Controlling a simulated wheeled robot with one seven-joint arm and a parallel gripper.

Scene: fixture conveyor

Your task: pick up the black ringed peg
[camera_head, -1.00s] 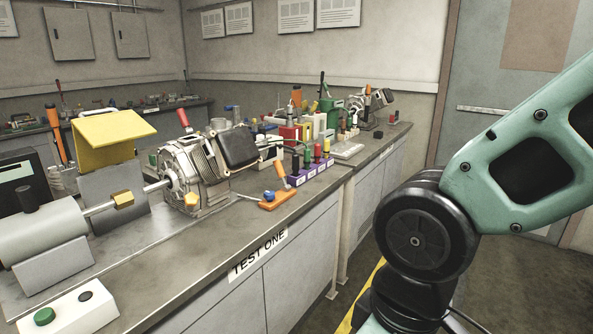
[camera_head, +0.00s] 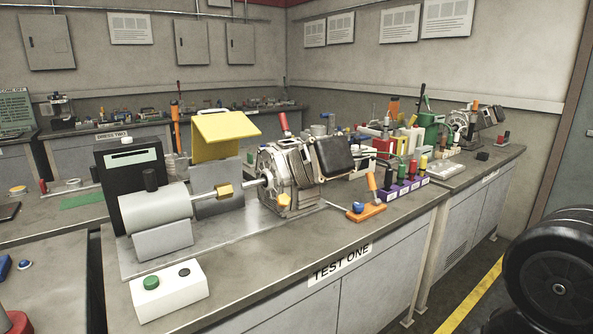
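A purple rack (camera_head: 403,193) stands near the right end of the TEST ONE bench and holds several upright pegs in a row. The leftmost peg is dark and looks like the black ringed peg (camera_head: 388,180); its ring is too small to make out. Beside it in the row are a green peg (camera_head: 401,174), a red peg (camera_head: 412,169) and a yellow peg (camera_head: 423,164).
An orange lever fixture (camera_head: 366,213) stands just left of the rack. A motor (camera_head: 287,178) and a grey cylinder machine (camera_head: 155,210) fill the bench further left. A white button box (camera_head: 168,291) sits at the front.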

